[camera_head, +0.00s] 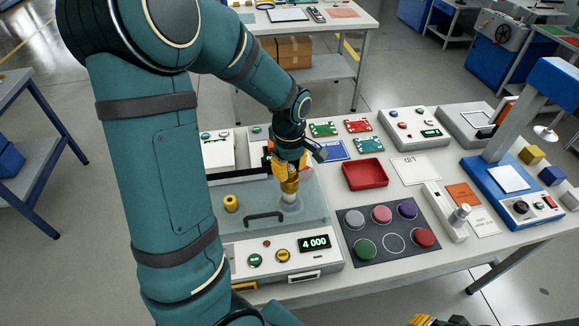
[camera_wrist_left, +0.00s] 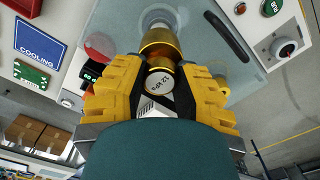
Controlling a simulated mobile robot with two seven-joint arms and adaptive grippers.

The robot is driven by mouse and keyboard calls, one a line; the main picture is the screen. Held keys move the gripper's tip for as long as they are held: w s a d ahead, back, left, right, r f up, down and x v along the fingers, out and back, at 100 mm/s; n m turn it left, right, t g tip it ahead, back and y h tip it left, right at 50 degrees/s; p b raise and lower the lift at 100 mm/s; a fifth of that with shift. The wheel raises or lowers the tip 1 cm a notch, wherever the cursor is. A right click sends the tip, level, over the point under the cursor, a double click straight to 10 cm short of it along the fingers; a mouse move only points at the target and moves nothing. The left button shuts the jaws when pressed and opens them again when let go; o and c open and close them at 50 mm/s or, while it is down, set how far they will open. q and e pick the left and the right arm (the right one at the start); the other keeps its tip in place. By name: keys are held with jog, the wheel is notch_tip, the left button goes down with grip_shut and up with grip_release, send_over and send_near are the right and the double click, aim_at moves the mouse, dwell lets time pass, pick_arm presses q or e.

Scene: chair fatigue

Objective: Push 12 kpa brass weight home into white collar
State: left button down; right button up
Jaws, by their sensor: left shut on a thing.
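My left gripper (camera_head: 288,180) points down over the grey-lidded machine and is shut on the 12 kPa brass weight. In the left wrist view the weight (camera_wrist_left: 160,48) sits between the yellow fingers (camera_wrist_left: 160,95), with its round "12 kPa" label facing the camera. The white collar (camera_head: 290,199) stands on the lid right below the gripper. It also shows in the left wrist view (camera_wrist_left: 156,17) at the far end of the weight. The weight is in line with the collar; how deep it sits cannot be told. Yellow parts of my right gripper (camera_head: 435,320) show at the bottom edge.
The machine lid (camera_head: 310,215) carries a black handle (camera_head: 265,216) and a yellow cylinder (camera_head: 231,203). The display (camera_head: 314,243) below reads 4 000. To the right are a dark mat (camera_head: 376,262) with coloured discs, a red tray (camera_head: 368,187) and a blue press (camera_head: 500,160).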

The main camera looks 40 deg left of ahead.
pick_arm(q)
jog(key=shift+f+b, duration=0.6)
jog(key=shift+f, duration=0.3)
jog(key=c, duration=0.7)
grip_release()
jog(key=shift+c, duration=0.2)
notch_tip(320, 180, up, 12)
